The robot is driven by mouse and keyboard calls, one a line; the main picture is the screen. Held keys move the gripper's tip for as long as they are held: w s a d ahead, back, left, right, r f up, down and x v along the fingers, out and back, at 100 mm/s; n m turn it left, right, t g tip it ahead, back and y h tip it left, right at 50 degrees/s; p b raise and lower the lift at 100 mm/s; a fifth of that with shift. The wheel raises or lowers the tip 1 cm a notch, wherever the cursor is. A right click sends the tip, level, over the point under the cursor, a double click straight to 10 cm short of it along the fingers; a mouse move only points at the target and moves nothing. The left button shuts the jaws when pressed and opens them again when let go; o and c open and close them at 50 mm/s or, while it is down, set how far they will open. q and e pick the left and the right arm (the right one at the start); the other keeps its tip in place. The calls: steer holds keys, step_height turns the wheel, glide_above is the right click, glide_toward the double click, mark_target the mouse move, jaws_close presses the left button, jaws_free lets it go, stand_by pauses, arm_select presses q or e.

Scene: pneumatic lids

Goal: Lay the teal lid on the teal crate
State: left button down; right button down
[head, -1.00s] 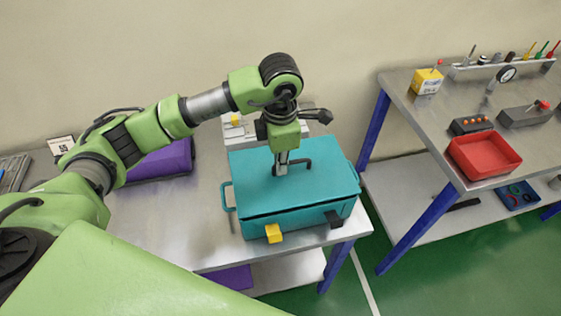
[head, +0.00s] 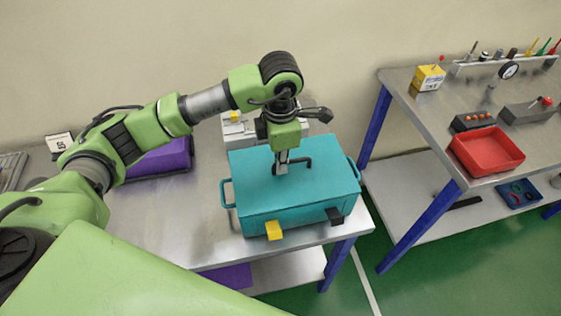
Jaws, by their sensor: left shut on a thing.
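The teal lid (head: 315,190) lies flat over the teal crate (head: 304,220), and no dark gap shows along its front edge. A dark handle (head: 303,162) stands on the lid's top. My left gripper (head: 282,169) points straight down at the middle of the lid and is shut on the handle, though its fingertips are small and partly hard to see. The crate stands on the metal table with a yellow latch and a dark latch at its front. My right gripper is not in view.
A purple crate (head: 160,162) stands left on the same table (head: 195,235). A pale box (head: 236,128) is behind the teal crate. A second bench at right holds a red tray (head: 486,151), a yellow box (head: 429,78) and tools. A floor gap separates the tables.

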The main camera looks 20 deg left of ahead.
arm_select(q)
steer(key=shift+b, duration=0.3)
stand_by(0.6)
stand_by(0.4)
steer(key=shift+f+b, duration=0.3)
steer(key=shift+b, duration=0.2)
steer(key=c, duration=2.1)
jaws_free()
steer(key=shift+s+r+p, duration=0.15)
steer(key=shift+r+p, duration=0.75)
steer(key=shift+r, duration=0.85)
steer(key=shift+s+r+p, duration=0.1)
steer(key=shift+r+p, duration=0.8)
steer(key=shift+r, duration=0.85)
